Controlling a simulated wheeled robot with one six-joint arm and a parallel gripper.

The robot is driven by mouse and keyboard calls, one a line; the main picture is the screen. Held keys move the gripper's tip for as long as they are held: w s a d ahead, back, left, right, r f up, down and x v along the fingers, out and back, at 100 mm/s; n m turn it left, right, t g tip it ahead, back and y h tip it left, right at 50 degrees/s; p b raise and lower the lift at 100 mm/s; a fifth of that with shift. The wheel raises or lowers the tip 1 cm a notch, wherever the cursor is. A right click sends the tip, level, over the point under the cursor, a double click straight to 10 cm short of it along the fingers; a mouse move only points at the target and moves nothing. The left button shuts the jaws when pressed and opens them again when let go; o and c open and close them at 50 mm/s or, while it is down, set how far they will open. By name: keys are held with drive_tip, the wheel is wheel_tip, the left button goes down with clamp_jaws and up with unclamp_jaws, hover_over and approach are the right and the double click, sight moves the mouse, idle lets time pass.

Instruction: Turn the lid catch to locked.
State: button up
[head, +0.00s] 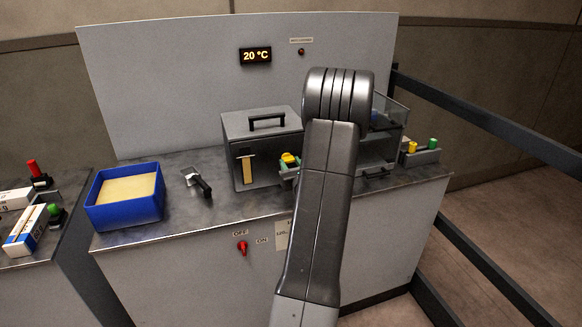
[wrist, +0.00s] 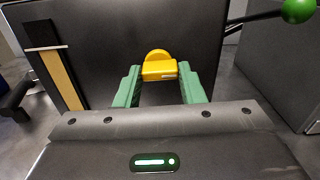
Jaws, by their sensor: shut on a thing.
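The lid catch is a yellow piece with a rounded disc behind a short bar, on the front of a grey box (head: 237,128). The catch (wrist: 159,71) sits between the green fingertips of my gripper (wrist: 160,78) in the wrist view. Its bar lies about level there, and the fingers are shut on its two ends. In the head view the yellow catch (head: 289,158) shows just left of my arm, with the green fingers (head: 288,171) partly hidden. The box lid, with a black handle (head: 266,120), appears down.
A blue bin (head: 125,210) and a black-handled tool (head: 198,182) lie left on the bench. A clear-sided case (head: 380,150) stands right, partly behind my arm. A green-knobbed lever (wrist: 298,10) is near the gripper's right. A red switch (head: 242,246) is on the bench front.

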drive_tip(key=n+b, duration=1.7)
drive_tip(key=b, duration=1.2)
drive_tip(key=shift+n+b, duration=0.4)
drive_tip(key=o, duration=1)
drive_tip(key=shift+a+r, duration=0.1)
drive_tip(key=p+v, duration=0.1)
drive_tip(key=v, duration=1.3)
drive_tip(key=shift+w, duration=0.1)
